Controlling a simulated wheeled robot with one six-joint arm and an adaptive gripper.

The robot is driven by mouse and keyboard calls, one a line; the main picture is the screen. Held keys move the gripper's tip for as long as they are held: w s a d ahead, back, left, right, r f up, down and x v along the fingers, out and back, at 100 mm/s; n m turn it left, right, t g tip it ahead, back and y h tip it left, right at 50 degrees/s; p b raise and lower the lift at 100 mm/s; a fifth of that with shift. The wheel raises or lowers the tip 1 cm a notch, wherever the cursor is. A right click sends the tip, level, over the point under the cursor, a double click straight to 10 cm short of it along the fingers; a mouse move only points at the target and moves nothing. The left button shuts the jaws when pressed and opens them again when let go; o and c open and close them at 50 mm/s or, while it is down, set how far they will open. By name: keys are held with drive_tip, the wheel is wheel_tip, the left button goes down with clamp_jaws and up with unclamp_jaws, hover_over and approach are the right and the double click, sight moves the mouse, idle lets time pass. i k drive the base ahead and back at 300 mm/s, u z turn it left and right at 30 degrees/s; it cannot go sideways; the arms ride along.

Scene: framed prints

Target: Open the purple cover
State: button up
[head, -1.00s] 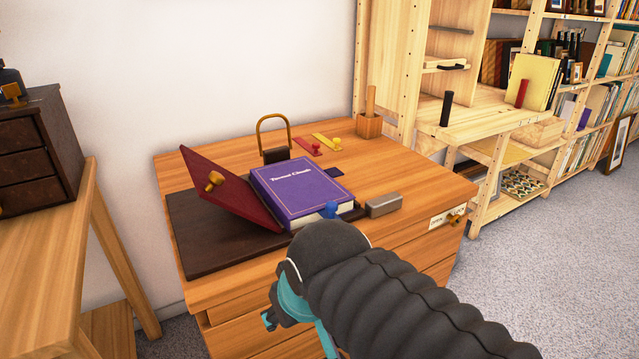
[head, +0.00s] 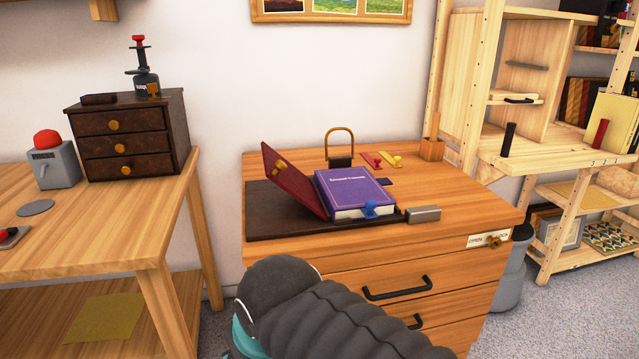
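A purple book with a closed purple cover (head: 348,187) lies on a dark board (head: 268,222) on top of a wooden drawer cabinet. A blue knob (head: 371,209) sits at the cover's front right edge. A dark red panel (head: 291,181) with a brass knob (head: 280,168) stands tilted open to the left of the purple cover. My arm reaches in from the bottom of the view, in front of the cabinet and apart from the book. My gripper's fingers are hidden or out of frame, with only a bit of teal showing at the lower left of the arm.
A grey block (head: 422,215) sits right of the book. Behind it are a brass padlock (head: 340,148), a red tag (head: 373,160) and a yellow tag (head: 393,160). A wooden table (head: 60,235) with small drawers (head: 130,140) stands left. Shelves (head: 556,175) stand right.

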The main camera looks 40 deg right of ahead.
sight(349, 188)
drive_tip(key=u, duration=2.05)
drive_tip(key=k, duration=2.05)
drive_tip(key=z, duration=2)
drive_tip(key=i, duration=0.55)
drive_tip(key=u, duration=0.05)
